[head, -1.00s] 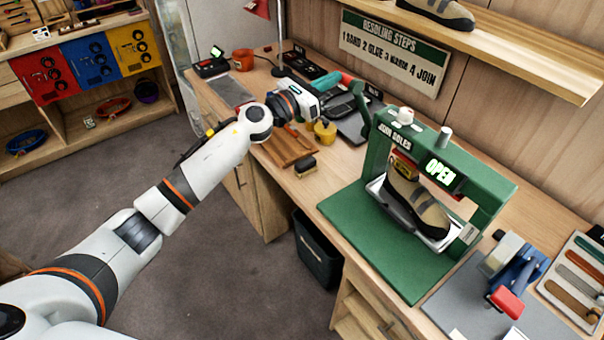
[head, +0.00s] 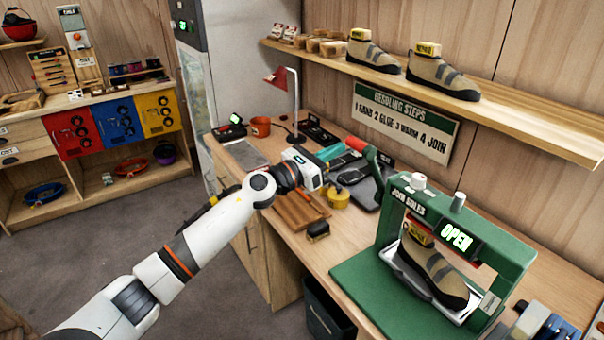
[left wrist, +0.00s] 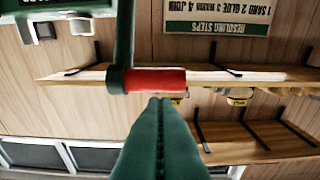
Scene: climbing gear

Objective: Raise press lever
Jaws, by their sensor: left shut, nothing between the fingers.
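The green press (head: 398,213) stands on the workbench with its sign reading "OPEN". Its lever (head: 377,160) is a green arm on the left side ending in a red handle (head: 357,144), which points back to the left. A beige and dark shoe (head: 432,262) sits on the tray inside the press. My left gripper (head: 338,152) has teal-green fingers, shut and empty, with tips right at the red handle. In the left wrist view the red handle (left wrist: 155,80) lies across the tips of the fingers (left wrist: 160,101); whether they touch is unclear. My right gripper is out of view.
A yellow pot (head: 338,198), a brush (head: 318,230) and a wooden board (head: 296,211) lie below my left gripper. A dark tray-like item (head: 362,190) is behind. A shelf with shoes (head: 445,78) runs above the bench.

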